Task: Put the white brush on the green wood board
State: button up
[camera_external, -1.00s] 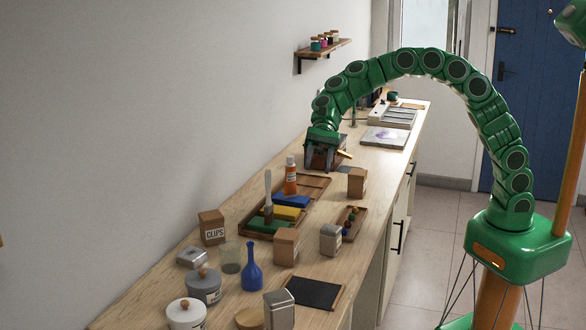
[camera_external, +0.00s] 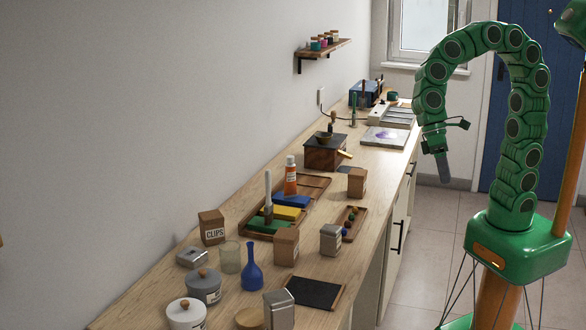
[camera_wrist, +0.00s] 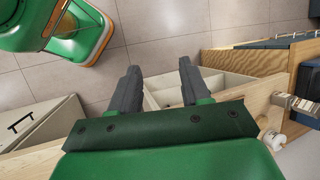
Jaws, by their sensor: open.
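A brush with a pale handle (camera_external: 268,187) stands nearly upright at the wooden tray (camera_external: 312,183) on the counter. The green wood board (camera_external: 262,226) lies in the near end of that tray. The brush's lower end overlaps the green board in this view; I cannot tell whether it rests on it or stands beside it. My gripper (camera_external: 444,170) hangs pointing down, off the counter's right side and far from the brush. In the wrist view my gripper (camera_wrist: 156,80) is open, with nothing between its fingers. Neither brush nor board is recognisable there.
Yellow (camera_external: 290,213) and blue (camera_external: 292,201) boards and an orange bottle (camera_external: 291,178) crowd the tray. A clips box (camera_external: 211,227), glass (camera_external: 231,257), blue vase (camera_external: 251,268) and cardboard boxes (camera_external: 286,246) stand nearby. A wooden box (camera_external: 324,153) stands farther back. Floor lies below my gripper.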

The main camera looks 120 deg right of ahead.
jog(key=s+d+f+n+h, duration=0.1)
jog(key=s+n+h, duration=0.1)
jog(key=s, duration=0.5)
jog(key=s+d+f+n+g+h, duration=0.1)
jog(key=s+d+n, duration=0.1)
jog(key=s, duration=0.5)
jog(key=s+d+f+n+h, duration=0.1)
jog(key=s+f+n+h, duration=0.1)
jog(key=s+n, duration=0.2)
jog(key=s, duration=0.3)
jog(key=shift+s+d+g+h, duration=0.3)
jog(key=shift+d, duration=0.05)
